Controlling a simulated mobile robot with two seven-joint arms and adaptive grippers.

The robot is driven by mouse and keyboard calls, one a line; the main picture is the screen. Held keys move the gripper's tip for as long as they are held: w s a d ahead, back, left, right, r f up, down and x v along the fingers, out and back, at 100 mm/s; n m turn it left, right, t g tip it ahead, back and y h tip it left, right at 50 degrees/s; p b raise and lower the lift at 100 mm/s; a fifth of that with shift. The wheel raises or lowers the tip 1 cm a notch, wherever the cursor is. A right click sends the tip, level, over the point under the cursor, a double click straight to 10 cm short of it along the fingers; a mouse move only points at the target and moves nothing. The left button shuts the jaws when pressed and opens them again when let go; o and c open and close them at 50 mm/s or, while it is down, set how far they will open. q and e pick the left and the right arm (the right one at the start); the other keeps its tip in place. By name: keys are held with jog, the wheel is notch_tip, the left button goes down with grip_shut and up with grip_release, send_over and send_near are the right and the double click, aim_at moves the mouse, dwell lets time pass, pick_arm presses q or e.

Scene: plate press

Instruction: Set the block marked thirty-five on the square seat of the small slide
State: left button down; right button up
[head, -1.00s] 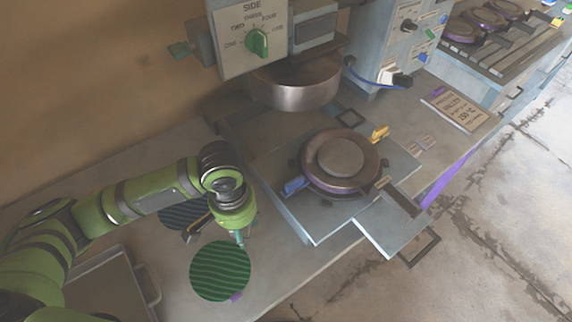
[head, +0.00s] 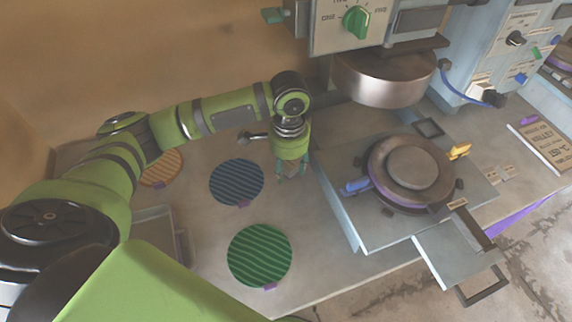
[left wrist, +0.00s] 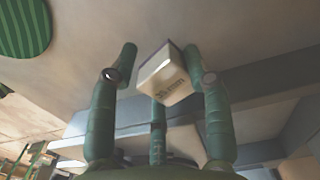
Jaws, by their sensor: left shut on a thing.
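The block (left wrist: 166,76) is a small pale block with dark markings that look like 35 mm, tilted in the left wrist view. My left gripper (head: 292,172) is shut on it, its green fingers around the block. In the head view the gripper hangs left of the press base, and the block between its fingers hardly shows. The small slide (head: 440,250) is a grey plate with a dark handle at the front right of the press base. A dark bar and a small label lie on it; I cannot clearly make out its square seat. My right gripper is not in view.
The press base carries a round dark mold (head: 411,170) with blue and yellow handles, below a metal press head (head: 385,78). Green (head: 259,255), blue (head: 236,182) and orange (head: 161,168) ridged discs lie left. Bare table lies between the discs and the press base.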

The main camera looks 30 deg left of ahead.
aim_at(285, 168)
pick_arm(q)
jog(key=shift+w+a, duration=0.7)
jog(key=shift+a, duration=0.05)
jog(key=shift+a+f, duration=0.1)
jog(key=shift+f, duration=0.2)
jog(key=shift+f+p, duration=0.3)
jog(key=shift+f, duration=1.15)
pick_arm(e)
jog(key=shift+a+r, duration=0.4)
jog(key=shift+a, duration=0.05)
pick_arm(q)
jog(key=shift+f, duration=0.1)
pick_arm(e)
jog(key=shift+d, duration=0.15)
pick_arm(q)
jog(key=c, duration=0.6)
grip_release()
jog(key=shift+o, duration=0.2)
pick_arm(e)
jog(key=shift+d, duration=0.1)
